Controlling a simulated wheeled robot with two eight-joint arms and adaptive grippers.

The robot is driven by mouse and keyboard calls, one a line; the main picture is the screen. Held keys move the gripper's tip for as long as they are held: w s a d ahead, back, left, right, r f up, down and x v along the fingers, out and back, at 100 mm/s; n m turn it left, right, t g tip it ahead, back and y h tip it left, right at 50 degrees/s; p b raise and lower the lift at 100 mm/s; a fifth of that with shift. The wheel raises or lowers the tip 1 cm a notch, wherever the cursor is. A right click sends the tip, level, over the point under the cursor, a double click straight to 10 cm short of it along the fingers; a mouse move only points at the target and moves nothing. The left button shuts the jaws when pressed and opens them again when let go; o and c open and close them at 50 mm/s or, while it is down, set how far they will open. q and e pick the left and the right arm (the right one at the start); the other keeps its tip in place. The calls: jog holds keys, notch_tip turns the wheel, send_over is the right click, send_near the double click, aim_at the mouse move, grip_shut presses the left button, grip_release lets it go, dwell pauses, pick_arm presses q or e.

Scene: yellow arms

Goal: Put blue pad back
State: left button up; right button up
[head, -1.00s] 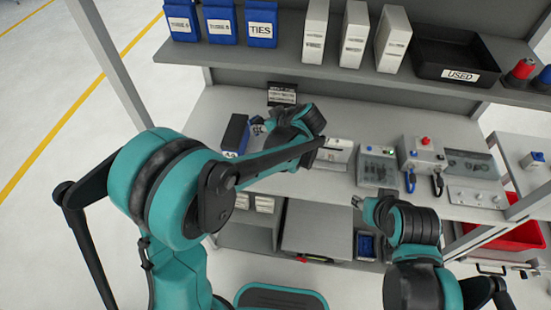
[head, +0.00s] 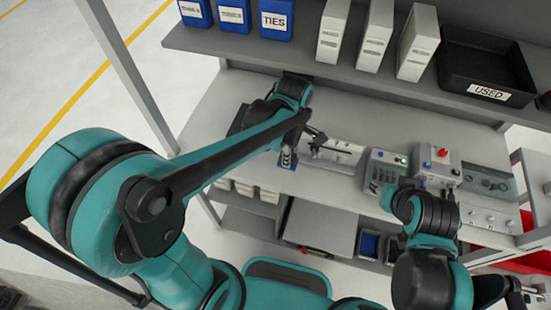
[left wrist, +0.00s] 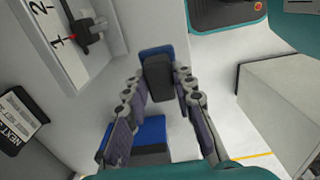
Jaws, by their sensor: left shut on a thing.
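My left gripper (left wrist: 158,80) is shut on a small blue and dark grey piece, which I take for the blue pad (left wrist: 155,49). In the head view the pad (head: 287,162) is a small blue patch near the bench's front edge, below my left gripper (head: 290,148). A dark box (head: 240,119) stands left of it, partly hidden by my arm. In the left wrist view a blue and dark grey thing (left wrist: 151,131), seemingly this box, shows between the fingers. My right gripper (head: 388,196) is by the bench front on the right; its jaws are unclear.
A white fixture (head: 337,150) with a dark selector is just right of the pad; its 1 and 2 marks show in the left wrist view (left wrist: 72,35). Control boxes (head: 432,168) stand farther right. An upper shelf (head: 300,63) carries blue bins and a black USED tray (head: 487,70).

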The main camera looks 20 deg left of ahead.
pick_arm(q)
jog(key=w+a+f, duration=0.1)
jog(key=a+f, duration=0.1)
jog(key=a, duration=0.1)
jog(key=w+a+f+b, duration=0.1)
jog(key=shift+w+a+f, duration=0.2)
jog(key=shift+w+a, duration=0.15)
notch_tip(320, 180, down, 4)
jog(key=shift+f+b, duration=0.1)
jog(key=shift+b, duration=0.75)
grip_shut()
jog(key=o, duration=1)
grip_release()
notch_tip(320, 180, up, 11)
jog(key=p, duration=0.4)
jog(key=s+a+r+m+t, duration=0.1)
jog(key=s+m+t, duration=0.1)
jog(key=m, duration=0.4)
jog(key=s+a+r+m+t, duration=0.1)
jog(key=s+a+m+t, duration=0.1)
jog(key=s+m, duration=0.3)
jog(key=s+a+r+m+t, duration=0.1)
jog(key=s+r+m+t, duration=0.1)
jog(key=m, duration=0.4)
jog(key=shift+s+a+m+t, duration=0.3)
jog(key=shift+s+a+t, duration=0.1)
jog(key=shift+s+t, duration=0.25)
